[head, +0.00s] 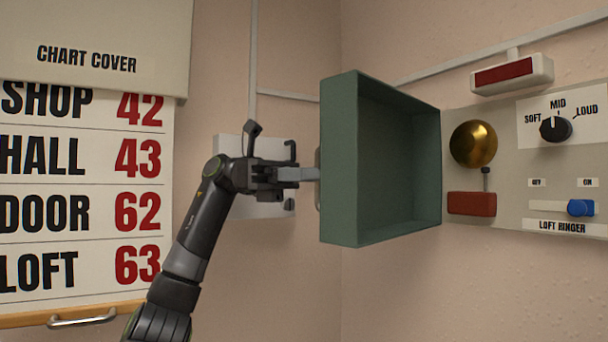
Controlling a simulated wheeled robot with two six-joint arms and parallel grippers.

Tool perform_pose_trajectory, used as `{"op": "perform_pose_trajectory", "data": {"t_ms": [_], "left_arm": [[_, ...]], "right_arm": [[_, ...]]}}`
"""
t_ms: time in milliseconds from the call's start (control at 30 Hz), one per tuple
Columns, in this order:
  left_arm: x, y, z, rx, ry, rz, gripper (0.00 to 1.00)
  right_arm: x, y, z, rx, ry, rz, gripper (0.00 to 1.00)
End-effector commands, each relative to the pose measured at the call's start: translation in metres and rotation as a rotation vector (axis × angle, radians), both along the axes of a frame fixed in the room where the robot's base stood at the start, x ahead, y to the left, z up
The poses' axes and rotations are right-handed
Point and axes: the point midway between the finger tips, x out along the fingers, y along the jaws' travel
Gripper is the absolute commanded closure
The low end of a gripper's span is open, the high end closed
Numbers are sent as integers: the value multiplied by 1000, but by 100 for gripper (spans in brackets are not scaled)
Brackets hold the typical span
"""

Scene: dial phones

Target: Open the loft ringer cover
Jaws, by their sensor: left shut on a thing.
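The loft ringer cover (340,165) is a hollow green box. It stands swung out at the left edge of the ringer panel (500,205), with its open inside facing right. A thin handle is on its outer left face, mostly hidden by my fingers. My left gripper (305,174) comes from the left and is shut on this handle. The ringer's brass bell (473,144), red striker block (471,204), volume knob (555,128) and blue slider (580,208) are uncovered. The knob points at about MID, and the slider is at the ON end. My right gripper is not in view.
A red lamp in a white housing (512,74) is above the panel. A pale wall plate (262,205) is behind my left gripper. A number chart (80,190) under a chart cover (95,40) fills the left side. The wall below the ringer is clear.

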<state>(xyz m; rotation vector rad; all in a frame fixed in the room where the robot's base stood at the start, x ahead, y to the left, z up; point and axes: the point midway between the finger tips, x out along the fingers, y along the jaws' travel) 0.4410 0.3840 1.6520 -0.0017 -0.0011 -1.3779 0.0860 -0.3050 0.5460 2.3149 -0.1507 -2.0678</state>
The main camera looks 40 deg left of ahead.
Motion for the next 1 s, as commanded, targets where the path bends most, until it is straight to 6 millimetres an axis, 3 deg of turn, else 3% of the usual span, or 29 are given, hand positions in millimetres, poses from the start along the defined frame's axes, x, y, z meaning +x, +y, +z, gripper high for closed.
{"op": "perform_pose_trajectory", "data": {"t_ms": [67, 100, 267, 667, 1000], "left_arm": [[1, 0, 1, -5, 0, 4, 100], [1, 0, 1, -5, 0, 4, 87], [1, 0, 1, -4, 0, 2, 67], [0, 0, 6, -4, -2, 0, 67], [1, -2, 50, -4, -4, -3, 67]], "right_arm": [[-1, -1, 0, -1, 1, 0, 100], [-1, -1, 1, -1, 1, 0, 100], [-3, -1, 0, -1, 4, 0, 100], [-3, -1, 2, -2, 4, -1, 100], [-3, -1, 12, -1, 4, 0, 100]]}}
